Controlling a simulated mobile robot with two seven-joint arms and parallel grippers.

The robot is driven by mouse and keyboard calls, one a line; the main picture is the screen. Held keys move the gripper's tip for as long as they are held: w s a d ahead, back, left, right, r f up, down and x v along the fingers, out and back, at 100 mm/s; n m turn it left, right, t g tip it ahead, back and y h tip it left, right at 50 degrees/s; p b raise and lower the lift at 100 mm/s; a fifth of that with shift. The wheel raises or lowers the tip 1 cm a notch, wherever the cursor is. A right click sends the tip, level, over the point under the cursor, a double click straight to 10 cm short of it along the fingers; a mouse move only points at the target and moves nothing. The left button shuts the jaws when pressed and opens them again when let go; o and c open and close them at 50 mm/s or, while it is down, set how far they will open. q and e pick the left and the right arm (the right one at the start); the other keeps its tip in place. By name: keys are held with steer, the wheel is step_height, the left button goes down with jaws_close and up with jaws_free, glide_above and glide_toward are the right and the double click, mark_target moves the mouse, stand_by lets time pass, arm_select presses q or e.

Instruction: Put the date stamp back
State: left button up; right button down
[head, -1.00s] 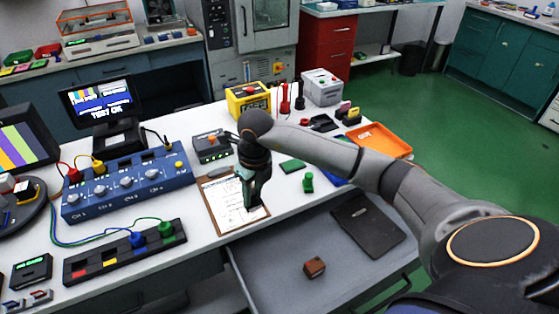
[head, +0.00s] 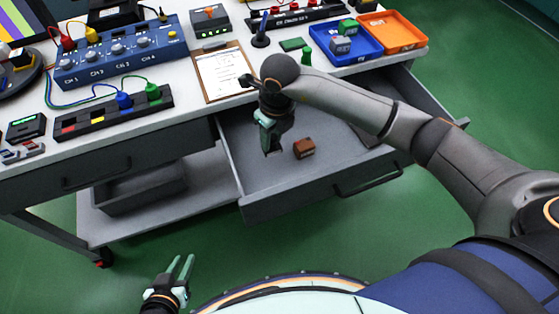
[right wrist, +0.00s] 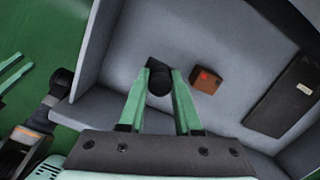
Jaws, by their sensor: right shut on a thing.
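My right gripper (head: 270,135) is inside the open grey drawer (head: 330,188), pointing down. It is shut on a dark date stamp (right wrist: 158,82), whose round black handle shows between the fingers in the right wrist view. In the head view only a little of the dark stamp (head: 273,151) shows below the fingers. I cannot tell whether the stamp touches the drawer floor. A brown block (head: 304,148) with a red mark on one face lies in the drawer, right of the stamp and apart from it. My left gripper (head: 183,266) is open and empty, low over the green floor.
A dark flat case (right wrist: 286,96) lies at the drawer's right side. On the table above are a clipboard (head: 222,73), a blue tray (head: 366,50), an orange tray (head: 392,38) and a blue box with knobs (head: 125,72). The drawer's front middle is bare.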

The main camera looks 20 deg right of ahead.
mark_target(275, 139)
step_height(275, 139, down, 8)
steer(key=shift+r, duration=0.25)
steer(key=shift+f+b, duration=0.2)
steer(key=shift+b, duration=0.2)
steer(key=c, duration=0.6)
jaws_free()
steer(key=shift+r, duration=0.15)
steer(key=r, duration=0.4)
steer(key=s+r, duration=0.1)
steer(key=r, duration=0.3)
steer(key=r+p, duration=0.1)
steer(key=r, duration=0.3)
steer(key=shift+s+d, duration=0.15)
steer(key=shift+d, duration=0.15)
